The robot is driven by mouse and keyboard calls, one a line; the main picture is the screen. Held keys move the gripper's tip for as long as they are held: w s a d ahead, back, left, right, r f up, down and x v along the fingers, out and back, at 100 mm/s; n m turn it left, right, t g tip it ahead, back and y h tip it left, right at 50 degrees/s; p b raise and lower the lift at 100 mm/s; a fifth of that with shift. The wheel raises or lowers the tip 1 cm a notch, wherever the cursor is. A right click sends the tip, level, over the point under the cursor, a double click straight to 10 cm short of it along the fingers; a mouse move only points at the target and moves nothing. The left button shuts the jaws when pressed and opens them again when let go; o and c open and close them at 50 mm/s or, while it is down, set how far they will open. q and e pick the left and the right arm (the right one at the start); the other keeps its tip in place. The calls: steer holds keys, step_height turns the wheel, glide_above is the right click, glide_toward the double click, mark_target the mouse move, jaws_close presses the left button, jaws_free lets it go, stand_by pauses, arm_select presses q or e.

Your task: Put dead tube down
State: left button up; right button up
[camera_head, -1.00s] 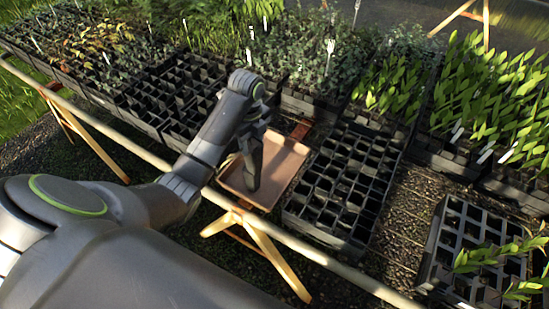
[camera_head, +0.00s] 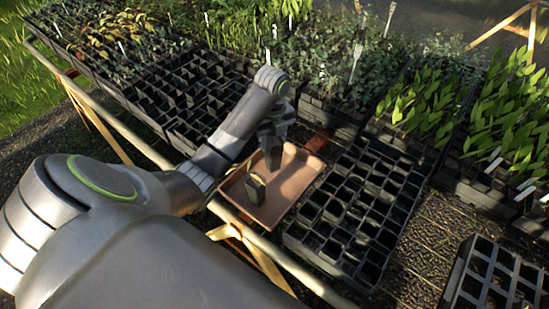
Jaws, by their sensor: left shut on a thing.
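My left gripper (camera_head: 270,168) points down over a shallow brown tray (camera_head: 288,196) at the edge of the bench. It is shut on the dead tube (camera_head: 255,190), a small dark square pot with dull soil at its top and no green growth showing. The tube is low over the tray floor, at the tray's left half. I cannot tell whether its base touches the tray. The fingers partly hide the contact with the tube. My right gripper is not in view.
A black cell tray (camera_head: 355,215) with mostly empty cells stands just right of the brown tray. Planted trays (camera_head: 325,85) line the back. Another black tray (camera_head: 490,280) is at the lower right. Bare mesh bench (camera_head: 430,215) lies between them.

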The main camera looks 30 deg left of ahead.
mark_target(273, 158)
arm_select(q)
step_height(273, 158, down, 5)
steer(key=b, duration=0.4)
steer(key=shift+r, duration=0.15)
steer(key=shift+f, duration=2.55)
steer(key=o, duration=1.4)
steer(key=shift+r, duration=0.55)
step_height(273, 158, up, 5)
steer(key=shift+r+p, duration=0.2)
steer(key=shift+p, duration=0.3)
step_height(273, 158, up, 4)
steer(key=p, duration=0.4)
steer(key=shift+s, duration=0.1)
steer(key=shift+r+p, duration=0.95)
steer(key=shift+p, duration=0.05)
